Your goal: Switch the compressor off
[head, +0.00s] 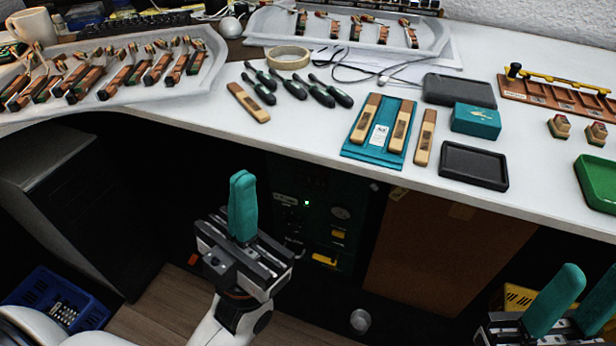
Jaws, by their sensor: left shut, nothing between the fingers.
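The compressor (318,212) is a dark green panel in the shade under the worktop. It has a lit green light (306,202), a round gauge or knob (341,213) and yellow labels (325,259). Its switch cannot be made out clearly. My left gripper (243,180) is in front of the panel's left side, teal fingers pointing up, shut and empty; it hides part of the dark area there. My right gripper (592,275) is at the bottom right corner, far from the compressor, its teal fingers apart and partly cut off by the frame.
The white worktop (300,150) overhangs the compressor. Screwdrivers, wooden pieces, a teal board (370,155) and dark trays lie on it. A brown panel (440,240) stands right of the compressor. A blue crate (50,300) is on the floor at left.

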